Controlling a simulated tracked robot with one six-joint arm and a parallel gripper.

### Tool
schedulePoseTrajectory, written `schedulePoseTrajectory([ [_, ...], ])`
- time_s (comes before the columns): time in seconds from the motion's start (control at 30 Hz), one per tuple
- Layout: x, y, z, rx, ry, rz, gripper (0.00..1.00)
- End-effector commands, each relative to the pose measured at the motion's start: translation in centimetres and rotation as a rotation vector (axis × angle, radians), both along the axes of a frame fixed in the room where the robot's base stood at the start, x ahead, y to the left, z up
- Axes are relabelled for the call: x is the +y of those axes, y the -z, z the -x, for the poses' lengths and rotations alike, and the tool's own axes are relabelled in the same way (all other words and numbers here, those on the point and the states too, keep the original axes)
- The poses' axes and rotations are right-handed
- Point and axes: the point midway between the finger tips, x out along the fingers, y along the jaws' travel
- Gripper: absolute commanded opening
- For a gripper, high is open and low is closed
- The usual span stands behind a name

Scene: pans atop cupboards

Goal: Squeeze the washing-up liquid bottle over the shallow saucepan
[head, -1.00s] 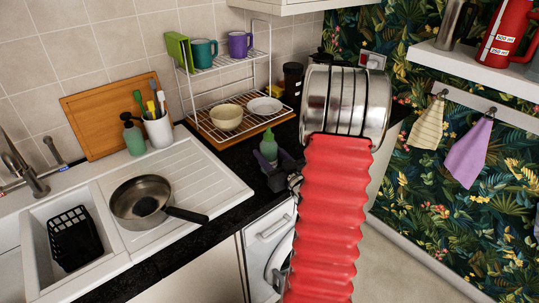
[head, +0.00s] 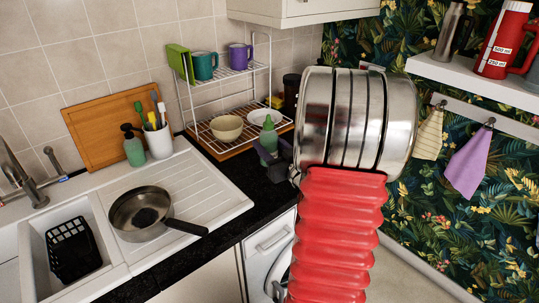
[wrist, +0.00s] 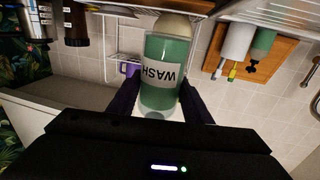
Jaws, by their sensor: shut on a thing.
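The washing-up liquid bottle (head: 268,138) is green with a pale label reading WASH, which shows upside down in the wrist view (wrist: 163,68). My gripper (head: 274,157) is shut on it, with one dark finger on each side of its lower body in the wrist view (wrist: 160,98).
A wire rack (head: 246,76) with bowls and mugs stands just behind the bottle. A soap dispenser (head: 134,148) and a white utensil pot (head: 158,142) stand behind the saucepan. The sink with a black basket (head: 72,249) is at left.

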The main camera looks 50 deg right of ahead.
Motion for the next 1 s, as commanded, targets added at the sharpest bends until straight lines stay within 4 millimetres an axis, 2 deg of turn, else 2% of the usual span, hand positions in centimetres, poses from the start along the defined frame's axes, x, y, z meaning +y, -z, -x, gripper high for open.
schedulePoseTrajectory([
  [0.1,0.0,-1.3,0.0,-0.002,0.001,0.003,0.15],
  [0.23,-0.1,-1.9,0.0,-0.001,0.001,0.002,0.15],
  [0.77,-0.1,-2.0,0.0,-0.001,0.002,0.001,0.15],
  [0.8,-0.1,-2.0,0.0,-0.001,0.002,0.001,0.44],
  [1.0,-0.1,-2.0,0.0,-0.001,0.002,0.001,0.3],
])
